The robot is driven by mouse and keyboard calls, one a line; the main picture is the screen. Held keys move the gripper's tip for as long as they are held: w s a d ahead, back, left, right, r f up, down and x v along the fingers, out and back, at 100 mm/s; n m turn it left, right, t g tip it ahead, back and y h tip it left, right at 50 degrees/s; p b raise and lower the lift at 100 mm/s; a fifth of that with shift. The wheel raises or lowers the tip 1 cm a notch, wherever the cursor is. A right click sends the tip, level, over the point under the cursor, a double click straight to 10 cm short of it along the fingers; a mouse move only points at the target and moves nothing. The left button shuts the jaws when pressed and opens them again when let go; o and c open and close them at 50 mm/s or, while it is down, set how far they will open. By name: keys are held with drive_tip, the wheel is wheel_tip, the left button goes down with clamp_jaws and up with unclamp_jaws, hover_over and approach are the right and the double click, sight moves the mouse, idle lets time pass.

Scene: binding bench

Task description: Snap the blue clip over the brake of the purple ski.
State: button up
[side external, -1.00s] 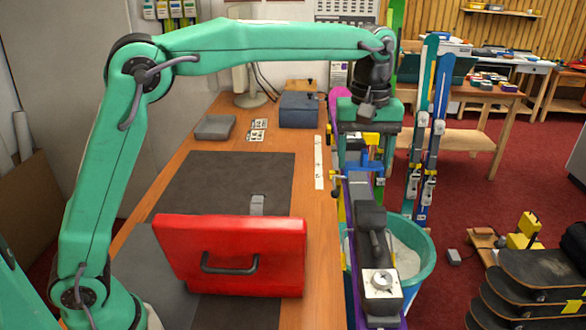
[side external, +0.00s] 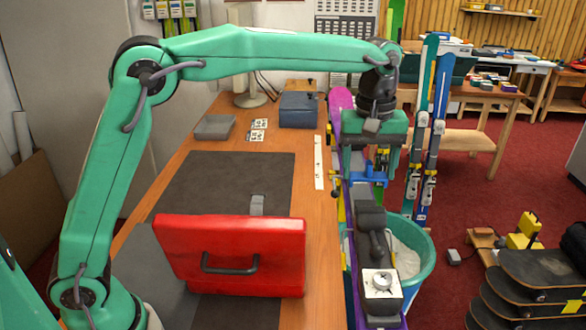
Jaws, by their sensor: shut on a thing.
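The purple ski (side external: 341,98) lies lengthwise along the right edge of the bench, with its dark binding (side external: 370,219) mounted on top. My gripper (side external: 369,172) hangs above the ski and is shut on the blue clip (side external: 372,179). The clip is just behind the dark binding, close above the ski. Small yellow parts show around the clip and beside the ski. The brake is largely hidden by the clip and fingers, and I cannot tell whether the clip touches it.
A red case (side external: 232,255) stands on the bench at the front, left of the ski. A teal bucket (side external: 425,262) stands below the ski on the right. Two upright skis (side external: 438,125) stand right of my gripper. A blue-grey box (side external: 299,110) sits farther back.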

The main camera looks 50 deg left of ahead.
sight(366, 202)
drive_tip(key=shift+f, duration=2.2)
drive_tip(key=shift+o, duration=0.8)
drive_tip(key=shift+c, duration=1.3)
drive_tip(key=shift+d, duration=0.1)
drive_tip(key=shift+f, duration=2)
